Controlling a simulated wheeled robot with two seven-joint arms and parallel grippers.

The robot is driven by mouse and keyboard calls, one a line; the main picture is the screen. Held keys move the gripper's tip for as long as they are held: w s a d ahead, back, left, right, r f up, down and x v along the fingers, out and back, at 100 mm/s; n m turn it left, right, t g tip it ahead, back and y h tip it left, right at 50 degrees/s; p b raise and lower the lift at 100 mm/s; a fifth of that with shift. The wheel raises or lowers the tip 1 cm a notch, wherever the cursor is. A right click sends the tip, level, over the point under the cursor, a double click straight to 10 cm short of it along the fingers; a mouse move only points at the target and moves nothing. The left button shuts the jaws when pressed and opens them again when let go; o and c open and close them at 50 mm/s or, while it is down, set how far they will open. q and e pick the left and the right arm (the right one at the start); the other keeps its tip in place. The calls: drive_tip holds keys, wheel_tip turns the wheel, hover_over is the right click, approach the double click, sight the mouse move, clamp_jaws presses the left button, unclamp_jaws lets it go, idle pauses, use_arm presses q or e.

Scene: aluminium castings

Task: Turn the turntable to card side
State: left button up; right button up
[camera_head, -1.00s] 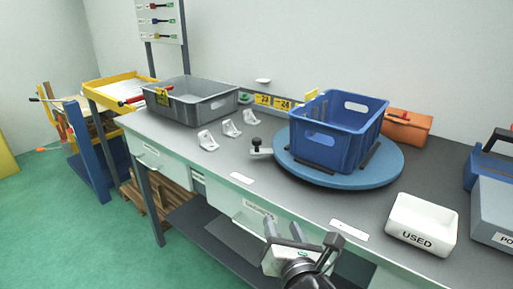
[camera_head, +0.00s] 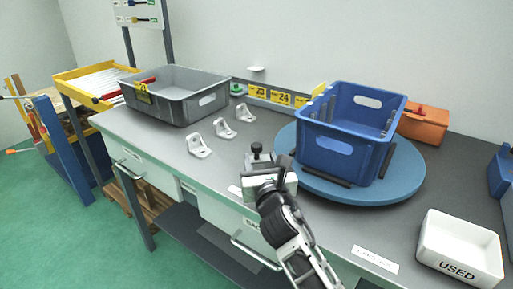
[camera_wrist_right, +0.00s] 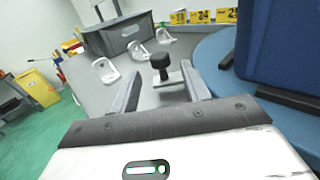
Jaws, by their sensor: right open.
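The round blue turntable (camera_head: 405,182) lies on the grey bench and carries a blue crate (camera_head: 335,148). A small clamp with a black knob (camera_head: 257,150) stands at the turntable's left edge; it also shows in the right wrist view (camera_wrist_right: 160,62), between and beyond my fingers. My right gripper (camera_head: 268,165) is open in front of the clamp, its fingers (camera_wrist_right: 160,92) spread with nothing between them. In the head view the gripper partly hides the clamp. In the right wrist view the turntable (camera_wrist_right: 212,62) is at the right. My left gripper is not in view.
Several white castings (camera_head: 198,146) stand left of the clamp. A grey bin (camera_head: 180,100) is behind them. A white box marked USED (camera_head: 458,248) is at front right, and an orange box (camera_head: 424,124) is behind the turntable. Yellow number tags line the wall.

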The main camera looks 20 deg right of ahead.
sight(258, 150)
drive_tip(key=w, duration=0.6)
drive_tip(key=shift+d, duration=0.35)
clamp_jaws()
